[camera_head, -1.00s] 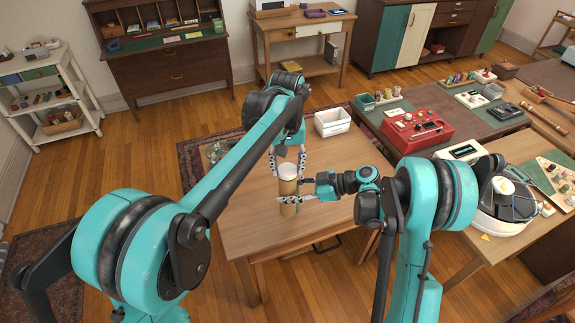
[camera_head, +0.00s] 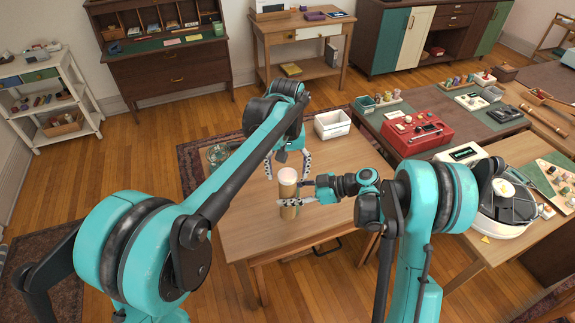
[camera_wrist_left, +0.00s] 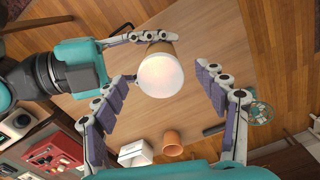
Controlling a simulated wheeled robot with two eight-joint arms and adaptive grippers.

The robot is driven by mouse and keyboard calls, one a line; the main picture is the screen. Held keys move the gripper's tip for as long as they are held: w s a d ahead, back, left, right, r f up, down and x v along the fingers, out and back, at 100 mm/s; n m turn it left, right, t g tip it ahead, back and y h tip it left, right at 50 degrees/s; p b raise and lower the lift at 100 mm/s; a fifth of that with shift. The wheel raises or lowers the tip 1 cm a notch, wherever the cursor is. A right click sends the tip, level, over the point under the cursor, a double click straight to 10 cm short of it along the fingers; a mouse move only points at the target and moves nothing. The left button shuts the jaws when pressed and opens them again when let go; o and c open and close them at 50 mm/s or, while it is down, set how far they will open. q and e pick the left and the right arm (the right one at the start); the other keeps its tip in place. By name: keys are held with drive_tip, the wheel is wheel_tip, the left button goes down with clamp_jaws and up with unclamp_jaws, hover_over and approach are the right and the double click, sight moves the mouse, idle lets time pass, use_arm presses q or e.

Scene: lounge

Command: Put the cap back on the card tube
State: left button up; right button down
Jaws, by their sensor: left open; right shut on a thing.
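The card tube (camera_head: 288,191) stands upright over the wooden table. My right gripper (camera_head: 292,202) is shut around its side, low down. The white cap (camera_head: 287,174) is on the tube's top end; how tightly it sits I cannot tell. In the left wrist view the cap (camera_wrist_left: 160,76) shows as a pale disc, with a strip of the brown tube (camera_wrist_left: 158,46) behind it and my right gripper's fingers around the tube. My left gripper (camera_head: 287,168) is open above, its fingers spread either side of the cap and apart from it.
An orange-brown cup (camera_wrist_left: 172,142) shows in the left wrist view. A red device (camera_head: 418,132) is on the right-hand table. The table's front left is clear.

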use_arm(q)
wheel_tip(320, 180, up, 12)
idle(0.4)
idle(0.3)
drive_tip(key=s+a+f+t, duration=0.2)
drive_tip(key=s+a+t, duration=0.1)
drive_tip(key=s+a, duration=0.65)
drive_tip(key=s+a+f+t, duration=0.4)
drive_tip(key=s+a+f, duration=0.5)
drive_tip(key=s+f, duration=0.2)
drive_tip(key=shift+a+f, duration=0.4)
drive_tip(key=shift+f, duration=0.05)
